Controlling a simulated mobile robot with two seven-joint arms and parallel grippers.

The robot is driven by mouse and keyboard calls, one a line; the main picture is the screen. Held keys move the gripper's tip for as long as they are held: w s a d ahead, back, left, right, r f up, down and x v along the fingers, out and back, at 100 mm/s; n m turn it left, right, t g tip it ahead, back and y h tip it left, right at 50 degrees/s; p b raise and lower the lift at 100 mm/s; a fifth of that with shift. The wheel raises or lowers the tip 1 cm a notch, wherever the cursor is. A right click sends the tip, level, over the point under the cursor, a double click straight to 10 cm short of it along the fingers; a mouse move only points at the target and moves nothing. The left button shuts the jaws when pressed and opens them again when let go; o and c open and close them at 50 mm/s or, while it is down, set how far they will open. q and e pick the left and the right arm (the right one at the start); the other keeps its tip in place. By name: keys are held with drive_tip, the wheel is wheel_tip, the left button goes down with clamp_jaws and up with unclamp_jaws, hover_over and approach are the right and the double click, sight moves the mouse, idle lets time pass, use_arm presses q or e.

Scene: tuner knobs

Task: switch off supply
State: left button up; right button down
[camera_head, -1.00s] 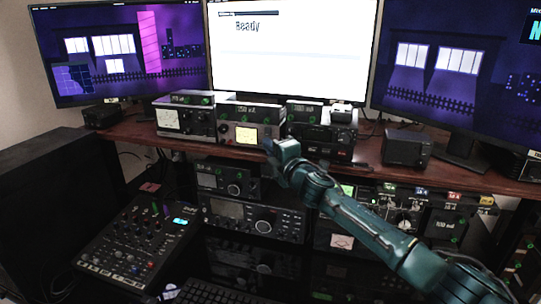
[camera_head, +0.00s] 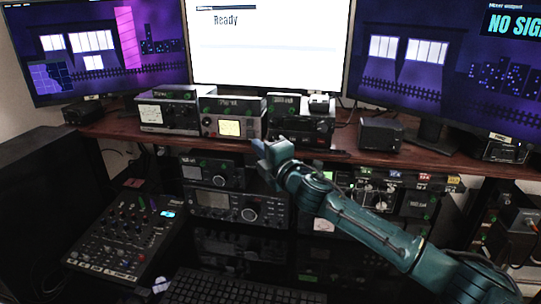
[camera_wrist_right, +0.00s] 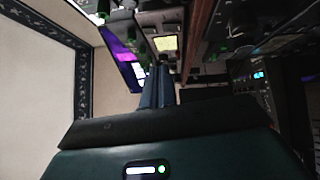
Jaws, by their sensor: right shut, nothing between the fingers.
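Several radio boxes stand on the wooden shelf; I cannot tell from their small labels which one is the supply. The left box (camera_head: 166,112) has a pale meter. The middle box (camera_head: 231,106) has a lit yellow meter (camera_head: 229,128), which also shows in the right wrist view (camera_wrist_right: 165,43). The right box (camera_head: 299,124) is dark. My right gripper (camera_head: 262,151) is shut and empty, in front of the shelf edge, below and right of the yellow meter. In the right wrist view its fingers (camera_wrist_right: 158,90) lie together. My left gripper is not in view.
A central monitor (camera_head: 270,50) reads "Ready"; the right monitor (camera_head: 430,60) reads "NO SIG". A mixer (camera_head: 125,237), stacked radios (camera_head: 222,203) and a keyboard (camera_head: 215,290) sit lower. A dark box (camera_head: 380,135) stands on the shelf to the right.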

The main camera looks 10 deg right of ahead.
drive_tip(key=shift+r+v, duration=0.2)
drive_tip(key=shift+v, duration=0.7)
drive_tip(key=shift+r+v, duration=0.2)
drive_tip(key=shift+v, duration=0.65)
drive_tip(key=shift+r+v, duration=0.2)
drive_tip(key=shift+v, duration=0.7)
drive_tip(key=shift+s+a, duration=0.15)
drive_tip(key=shift+a, duration=0.05)
